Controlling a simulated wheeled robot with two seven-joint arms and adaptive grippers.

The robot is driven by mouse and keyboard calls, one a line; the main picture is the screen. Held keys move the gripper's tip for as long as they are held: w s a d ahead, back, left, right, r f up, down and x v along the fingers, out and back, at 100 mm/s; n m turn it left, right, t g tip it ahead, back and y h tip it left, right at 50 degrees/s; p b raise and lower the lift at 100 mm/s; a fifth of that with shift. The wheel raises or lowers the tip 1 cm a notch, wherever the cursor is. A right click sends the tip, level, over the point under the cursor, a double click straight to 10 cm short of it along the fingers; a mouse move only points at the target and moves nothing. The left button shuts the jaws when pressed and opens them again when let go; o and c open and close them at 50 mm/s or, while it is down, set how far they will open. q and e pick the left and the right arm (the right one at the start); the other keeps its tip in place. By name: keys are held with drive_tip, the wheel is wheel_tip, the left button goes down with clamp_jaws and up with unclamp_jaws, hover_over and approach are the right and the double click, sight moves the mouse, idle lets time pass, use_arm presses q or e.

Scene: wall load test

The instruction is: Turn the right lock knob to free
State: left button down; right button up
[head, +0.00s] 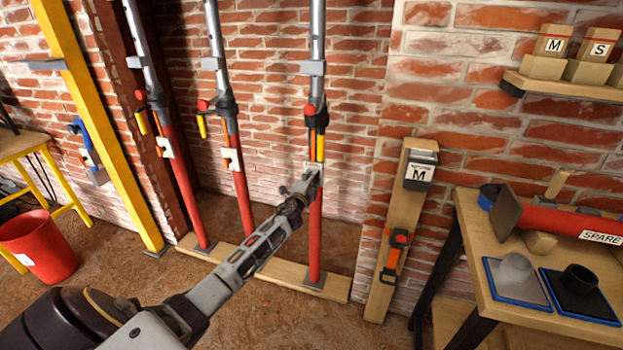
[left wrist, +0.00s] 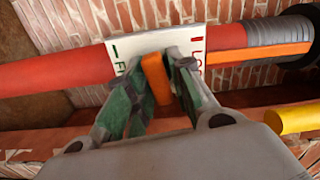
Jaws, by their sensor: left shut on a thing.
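Three props with red lower tubes and grey upper tubes stand against the brick wall. My left gripper (head: 307,183) is at the white plate of the right prop (head: 316,235). In the left wrist view, the plate (left wrist: 128,46) has a green mark with letters starting "F" on the left and a red mark with "LO" on the right. The orange lock knob (left wrist: 157,78) sits between these marks. My left gripper (left wrist: 155,85) is shut on it, one finger on each side. The fingers hide part of the lettering. My right gripper is out of view.
The middle prop (head: 239,195) and left prop (head: 182,185) stand on the wooden sill (head: 270,266) to the left. A wooden board (head: 378,275) with an "M" gauge leans at the right, beside a workbench (head: 487,236). A red bucket (head: 40,250) stands at far left.

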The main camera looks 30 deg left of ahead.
use_arm(q)
drive_tip(key=shift+f+m, duration=0.1)
drive_tip(key=shift+m, duration=0.9)
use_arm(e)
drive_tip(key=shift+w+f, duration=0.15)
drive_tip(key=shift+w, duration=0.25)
use_arm(q)
drive_tip(key=shift+d, duration=0.1)
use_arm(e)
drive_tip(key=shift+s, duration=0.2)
use_arm(q)
drive_tip(key=c, duration=1.4)
unclamp_jaws()
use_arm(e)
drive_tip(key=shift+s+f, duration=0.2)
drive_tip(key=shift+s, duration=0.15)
use_arm(q)
drive_tip(key=shift+s, duration=0.3)
drive_tip(key=shift+v, duration=5.7)
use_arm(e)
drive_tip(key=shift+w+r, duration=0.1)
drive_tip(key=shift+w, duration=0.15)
